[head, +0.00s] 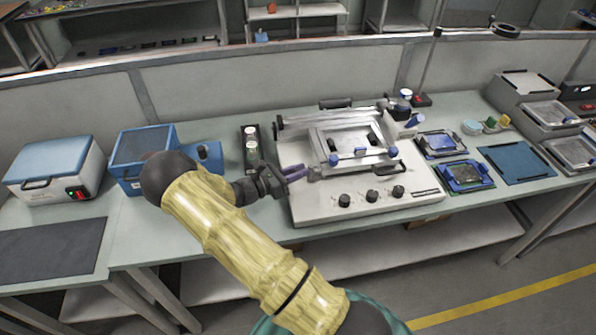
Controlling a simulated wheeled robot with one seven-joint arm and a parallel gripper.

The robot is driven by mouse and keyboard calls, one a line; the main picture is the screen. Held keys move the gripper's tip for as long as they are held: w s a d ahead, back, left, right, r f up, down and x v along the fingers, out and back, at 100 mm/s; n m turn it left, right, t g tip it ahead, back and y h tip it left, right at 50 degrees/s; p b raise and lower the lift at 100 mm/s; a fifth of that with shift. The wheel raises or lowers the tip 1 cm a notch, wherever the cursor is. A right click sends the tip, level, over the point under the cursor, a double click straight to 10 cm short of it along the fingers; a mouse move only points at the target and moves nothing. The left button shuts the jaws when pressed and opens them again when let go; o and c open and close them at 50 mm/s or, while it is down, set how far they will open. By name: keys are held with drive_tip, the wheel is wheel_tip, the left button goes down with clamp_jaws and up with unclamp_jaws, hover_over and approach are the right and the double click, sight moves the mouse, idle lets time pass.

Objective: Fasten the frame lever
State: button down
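A pale stencil-printer-like machine (310,205) stands on the bench, with a metal frame (318,147) on top. The frame carries blue clamps or knobs along its front edge, such as the blue knob (361,152). A dark lever-like handle (390,168) is at the frame's front right. I cannot tell for sure which part is the frame lever. My gripper (296,173) has purple fingers and is at the machine's left side, near the frame's front-left corner. The fingers are too small to show whether they are apart or touching anything.
A blue box (143,147) and a white box with a blue lid (54,166) stand to the left. A dark holder with small jars (251,146) is behind my gripper. Blue-framed trays (463,177) and a blue mat (517,163) lie to the right. Black knobs (371,196) line the machine's front.

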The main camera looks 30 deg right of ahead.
drive_tip(key=shift+w+d+f+m+g+b, duration=0.1)
drive_tip(key=shift+w+m+g+b, duration=0.15)
drive_tip(key=shift+m+g+b, duration=0.5)
drive_tip(key=shift+w+m+g+b, duration=0.25)
drive_tip(key=shift+m+g, duration=0.3)
drive_tip(key=shift+g, duration=0.4)
drive_tip(key=shift+m+g+y, duration=0.3)
drive_tip(key=shift+g, duration=0.5)
drive_tip(key=c, duration=1.4)
unclamp_jaws()
drive_tip(key=shift+w, duration=0.1)
drive_tip(key=shift+o, duration=0.2)
drive_tip(key=b+v, duration=0.3)
drive_tip(key=v, duration=1.4)
drive_tip(key=shift+a, duration=0.3)
drive_tip(key=shift+d+r, duration=0.15)
drive_tip(key=shift+r, duration=0.1)
